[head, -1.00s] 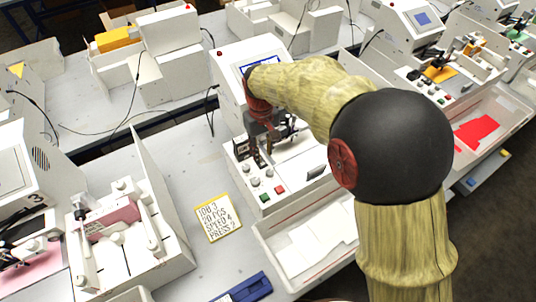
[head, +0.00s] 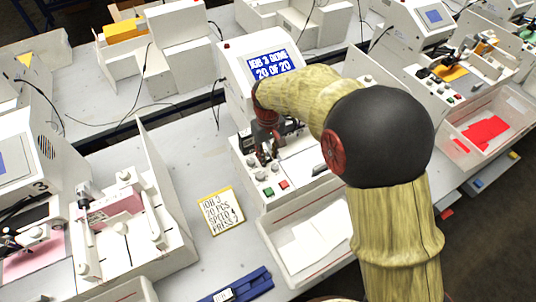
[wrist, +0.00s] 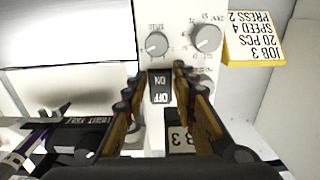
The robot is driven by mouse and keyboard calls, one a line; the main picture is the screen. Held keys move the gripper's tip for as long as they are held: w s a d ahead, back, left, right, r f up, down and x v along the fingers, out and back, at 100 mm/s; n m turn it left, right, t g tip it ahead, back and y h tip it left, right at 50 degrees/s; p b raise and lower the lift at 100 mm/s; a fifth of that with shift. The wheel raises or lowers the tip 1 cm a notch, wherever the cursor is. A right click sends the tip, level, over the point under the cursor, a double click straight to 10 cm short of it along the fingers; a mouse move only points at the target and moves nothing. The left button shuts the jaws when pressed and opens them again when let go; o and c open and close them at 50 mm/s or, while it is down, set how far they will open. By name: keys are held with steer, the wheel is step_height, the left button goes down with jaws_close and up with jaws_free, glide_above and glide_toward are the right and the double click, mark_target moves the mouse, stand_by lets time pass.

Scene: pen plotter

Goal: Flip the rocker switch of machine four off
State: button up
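The machine in the middle (head: 240,75) of the head view has a lit screen (head: 272,66) reading "JOB 3 DONE 20 OF 20". Its number is not visible. In the wrist view, a black rocker switch (wrist: 160,86) marked ON and OFF sits on its white panel. I cannot tell which side is pressed. My gripper (wrist: 160,72) is open and empty, with one fingertip on each side of the switch in the picture. Contact cannot be made out. In the head view my gripper (head: 266,158) hangs low over the control panel, and the switch is not clearly visible there.
Two knobs (wrist: 157,43) lie beyond the switch. Green and red buttons (head: 283,184) sit on the panel's front. A job card (head: 220,211) lies left of the machine, a tray (head: 310,245) in front. Machine three (head: 40,150) stands left, another machine (head: 420,30) right.

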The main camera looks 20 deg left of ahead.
steer(key=shift+c, duration=0.6)
jaws_close()
steer(key=shift+r+p, duration=0.15)
steer(key=shift+p, duration=0.15)
steer(key=h+p, duration=0.1)
steer(key=p, duration=0.2)
steer(key=shift+w+a+r+g, duration=0.15)
steer(key=shift+a+r+g, duration=0.05)
steer(key=shift+g, duration=0.2)
steer(key=h+p, duration=0.1)
steer(key=p, duration=0.1)
steer(key=g+p, duration=0.1)
steer(key=p, duration=0.1)
steer(key=shift+w+a+h, duration=0.2)
steer(key=shift+h, duration=0.2)
steer(key=shift+g, duration=0.3)
